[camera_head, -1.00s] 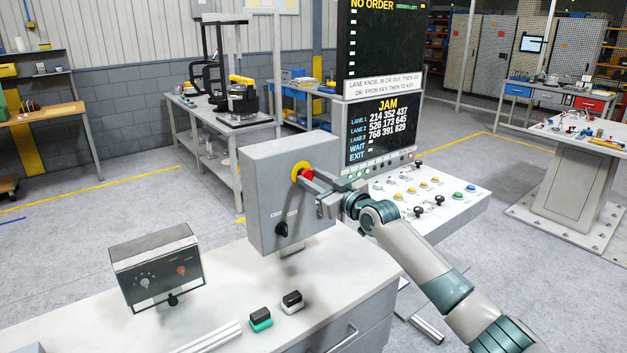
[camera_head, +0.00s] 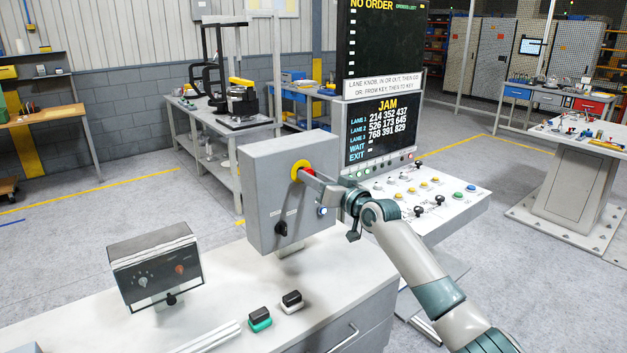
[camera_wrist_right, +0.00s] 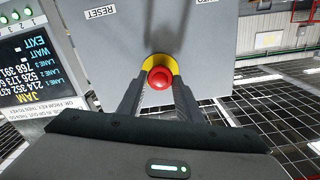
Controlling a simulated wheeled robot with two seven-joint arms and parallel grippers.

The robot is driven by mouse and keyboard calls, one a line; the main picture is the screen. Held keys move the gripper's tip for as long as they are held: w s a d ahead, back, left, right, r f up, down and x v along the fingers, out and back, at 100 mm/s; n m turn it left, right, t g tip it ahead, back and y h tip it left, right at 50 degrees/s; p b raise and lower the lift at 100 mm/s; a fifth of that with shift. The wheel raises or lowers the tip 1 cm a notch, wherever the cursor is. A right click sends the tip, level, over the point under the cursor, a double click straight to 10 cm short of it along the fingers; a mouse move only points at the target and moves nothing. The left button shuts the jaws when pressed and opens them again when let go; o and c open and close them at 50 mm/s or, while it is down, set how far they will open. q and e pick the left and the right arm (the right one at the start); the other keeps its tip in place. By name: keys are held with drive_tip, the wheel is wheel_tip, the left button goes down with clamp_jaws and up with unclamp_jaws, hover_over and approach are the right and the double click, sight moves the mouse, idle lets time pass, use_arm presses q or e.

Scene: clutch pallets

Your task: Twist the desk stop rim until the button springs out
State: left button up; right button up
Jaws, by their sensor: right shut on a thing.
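The desk stop is a red button (camera_wrist_right: 159,78) with a yellow rim (camera_wrist_right: 160,62) on the front of a grey box. In the head view the yellow rim (camera_head: 297,170) shows at the upper part of the box, with the red button (camera_head: 309,173) partly behind my fingers. My right gripper (camera_head: 306,178) is shut on the desk stop, one finger on each side of the red button in the wrist view (camera_wrist_right: 158,85). My left gripper is not in view.
The grey box (camera_head: 262,190) stands on the white desk (camera_head: 225,290) and carries a black knob (camera_head: 281,229). A button panel (camera_head: 450,190) and a JAM screen (camera_head: 383,128) stand behind.

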drive_tip(key=shift+m, duration=1.1)
drive_tip(key=shift+r, duration=0.1)
drive_tip(key=o, duration=1)
drive_tip(key=shift+w, duration=0.1)
drive_tip(key=shift+o, duration=0.2)
use_arm(q)
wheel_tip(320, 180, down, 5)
drive_tip(key=b, duration=0.5)
use_arm(e)
drive_tip(key=v, duration=1.7)
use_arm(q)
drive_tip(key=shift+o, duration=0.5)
